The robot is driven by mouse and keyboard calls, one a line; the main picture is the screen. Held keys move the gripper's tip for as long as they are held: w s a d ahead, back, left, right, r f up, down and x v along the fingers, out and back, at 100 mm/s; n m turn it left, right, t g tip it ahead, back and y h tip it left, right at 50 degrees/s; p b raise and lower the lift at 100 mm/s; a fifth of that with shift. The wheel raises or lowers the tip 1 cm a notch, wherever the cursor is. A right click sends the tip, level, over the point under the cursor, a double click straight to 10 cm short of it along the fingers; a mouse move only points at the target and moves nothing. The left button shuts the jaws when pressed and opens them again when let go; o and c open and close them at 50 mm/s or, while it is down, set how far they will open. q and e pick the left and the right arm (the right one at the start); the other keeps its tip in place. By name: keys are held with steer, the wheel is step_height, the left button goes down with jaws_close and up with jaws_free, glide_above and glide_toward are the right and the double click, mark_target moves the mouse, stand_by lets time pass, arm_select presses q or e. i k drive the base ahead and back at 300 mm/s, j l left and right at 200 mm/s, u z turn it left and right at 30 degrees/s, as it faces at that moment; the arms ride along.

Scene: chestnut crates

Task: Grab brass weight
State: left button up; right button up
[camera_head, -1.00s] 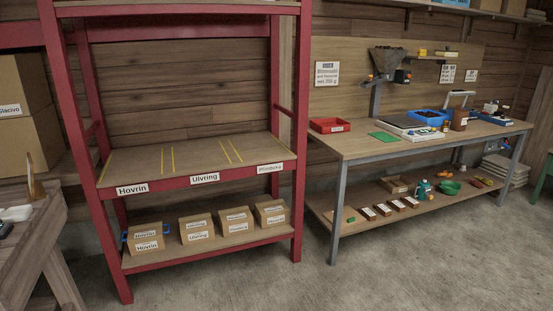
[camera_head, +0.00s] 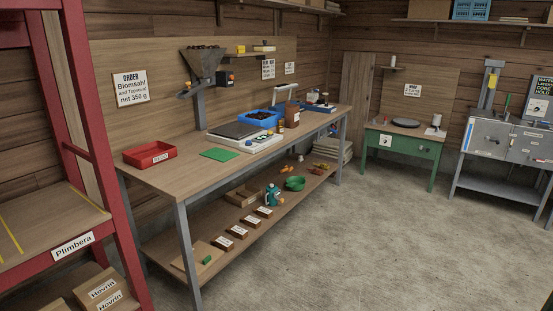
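I cannot make out a brass weight for certain. A scale (camera_head: 245,141) with a dark plate stands on the wooden workbench (camera_head: 178,180). A small amber-brown item (camera_head: 281,127) stands beside the blue tray (camera_head: 262,129), too small to identify. Small yellow items (camera_head: 241,49) sit on the little shelf above the bench; their kind is unclear. Neither of my grippers is in view.
A red tray (camera_head: 150,154) and green mat (camera_head: 219,154) lie on the bench; a dark hopper (camera_head: 203,64) rises behind. Its lower shelf holds small boxes and a green bowl (camera_head: 295,184). A red rack (camera_head: 105,170) stands left. Grey floor (camera_head: 350,240) is open.

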mark_target(279, 128)
steer(key=i+l+z, duration=0.1)
steer(key=i+z, duration=0.6)
steer(key=i, duration=0.15)
steer(key=i+l+u, duration=0.45)
steer(key=i, duration=0.3)
steer(key=i+l+u, duration=0.45)
steer(key=i+j+z, duration=0.4)
steer(key=i, duration=0.25)
steer(key=i+j+z, duration=0.35)
steer(key=i+j, duration=0.3)
